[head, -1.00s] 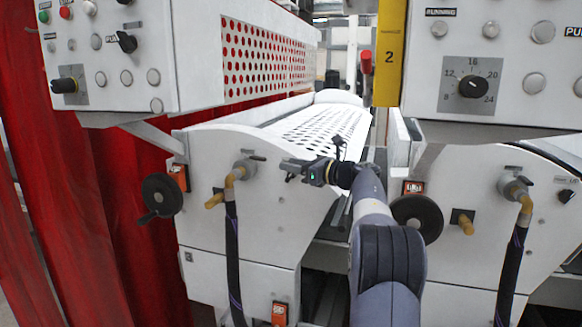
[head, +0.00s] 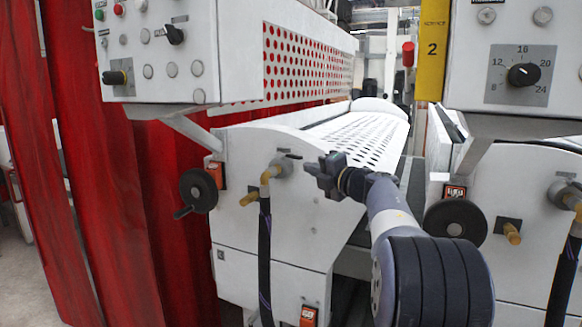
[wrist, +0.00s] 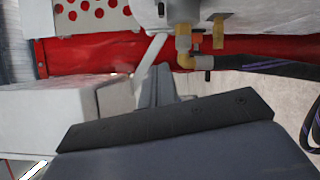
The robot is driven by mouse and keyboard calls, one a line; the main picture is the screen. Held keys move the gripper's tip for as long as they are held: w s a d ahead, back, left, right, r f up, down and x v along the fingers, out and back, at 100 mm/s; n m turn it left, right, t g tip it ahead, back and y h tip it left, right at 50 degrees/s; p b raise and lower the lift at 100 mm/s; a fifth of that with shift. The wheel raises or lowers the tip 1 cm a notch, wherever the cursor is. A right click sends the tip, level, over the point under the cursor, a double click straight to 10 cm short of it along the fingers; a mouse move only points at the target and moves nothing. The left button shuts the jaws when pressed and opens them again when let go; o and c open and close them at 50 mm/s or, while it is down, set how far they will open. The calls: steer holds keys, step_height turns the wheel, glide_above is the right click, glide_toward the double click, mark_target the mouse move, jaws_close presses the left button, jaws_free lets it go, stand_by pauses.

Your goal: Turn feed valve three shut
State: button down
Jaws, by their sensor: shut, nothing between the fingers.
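A feed valve (head: 283,166) is on the left machine's white side panel, with a round grey body, a brass elbow and a black hose hanging down. A short dark piece shows at its top. The number on its label is too small to read. My gripper (head: 308,169) is shut and empty, just right of this valve in the head view, with a small gap in the picture. The wrist view shows the valve's brass fitting (wrist: 184,45) at the top, beyond my gripper (wrist: 158,75). A similar valve (head: 567,194) is on the right machine, partly cut off.
A black handwheel (head: 199,190) stands left of the valve, and another (head: 455,222) on the right machine. Control boxes with knobs (head: 523,75) overhang both machines. A red curtain (head: 90,180) hangs at left. A perforated white roller bed (head: 365,135) lies behind my arm.

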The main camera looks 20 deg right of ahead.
mark_target(294, 157)
steer(key=w+m+p, duration=0.3)
steer(key=w+p, duration=0.1)
steer(key=w, duration=0.6)
steer(key=shift+w+a+f+h, duration=0.25)
steer(key=shift+a+h, duration=0.05)
steer(key=shift+a, duration=0.05)
